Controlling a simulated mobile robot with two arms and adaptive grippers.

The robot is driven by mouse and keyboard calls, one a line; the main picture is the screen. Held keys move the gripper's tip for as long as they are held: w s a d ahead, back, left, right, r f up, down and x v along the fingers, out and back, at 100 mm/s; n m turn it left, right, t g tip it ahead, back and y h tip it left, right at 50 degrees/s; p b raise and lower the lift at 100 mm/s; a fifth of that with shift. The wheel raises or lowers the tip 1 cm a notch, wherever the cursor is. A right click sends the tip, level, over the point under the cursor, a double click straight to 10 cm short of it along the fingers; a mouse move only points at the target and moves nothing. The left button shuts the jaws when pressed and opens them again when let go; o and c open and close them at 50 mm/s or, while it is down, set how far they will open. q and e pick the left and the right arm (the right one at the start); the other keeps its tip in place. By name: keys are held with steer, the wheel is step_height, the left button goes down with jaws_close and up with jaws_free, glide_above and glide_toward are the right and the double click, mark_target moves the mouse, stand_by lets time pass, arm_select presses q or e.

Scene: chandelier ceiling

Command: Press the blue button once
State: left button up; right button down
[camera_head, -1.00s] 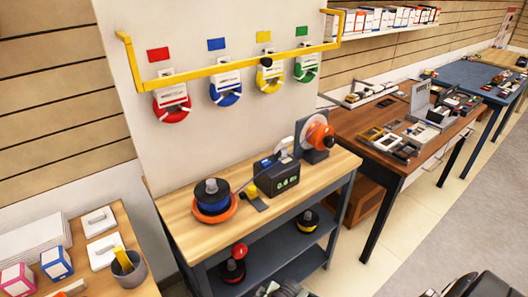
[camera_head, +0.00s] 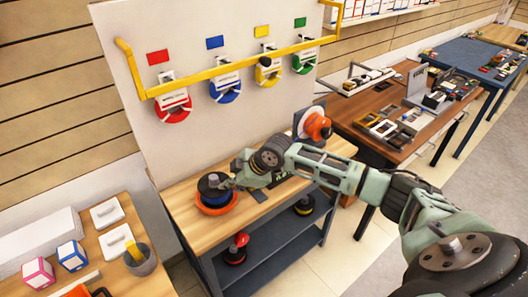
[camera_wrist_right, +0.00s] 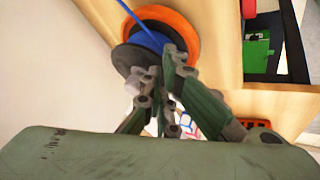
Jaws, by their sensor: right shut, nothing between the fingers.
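No blue button can be made out in either view. My right gripper (camera_head: 228,181) reaches in from the right over the workbench (camera_head: 182,207), shut and empty. Its tips are at the right side of a black spool (camera_head: 208,187) wound with blue cable on an orange dish (camera_head: 219,209); whether they touch it I cannot tell. In the right wrist view the shut fingers (camera_wrist_right: 158,80) overlap the spool (camera_wrist_right: 130,58) and its blue cable (camera_wrist_right: 143,22). My left gripper is not in view.
A yellow rail (camera_head: 235,66) with coloured cable coils crosses the panel behind the bench. An orange reel (camera_head: 316,126) stands at the bench's back right. A cluttered wooden table (camera_head: 372,103) is to the right; another table with boxes (camera_head: 72,255) is lower left.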

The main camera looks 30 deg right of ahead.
steer(key=w+d+r+t, duration=0.1)
steer(key=w+d+r, duration=0.3)
steer(key=d+r, duration=0.2)
steer(key=w+d+r+m+t+h, duration=0.1)
steer(key=w+d+r, duration=0.3)
steer(key=d, duration=0.5)
step_height(320, 180, up, 2)
steer(key=shift+r+t, duration=0.1)
steer(key=shift+t, duration=0.2)
steer(key=shift+s, duration=0.1)
step_height(320, 180, down, 8)
steer(key=b, duration=0.6)
steer(key=shift+f, duration=0.45)
steer(key=shift+f+b, duration=0.35)
steer(key=shift+f, duration=0.05)
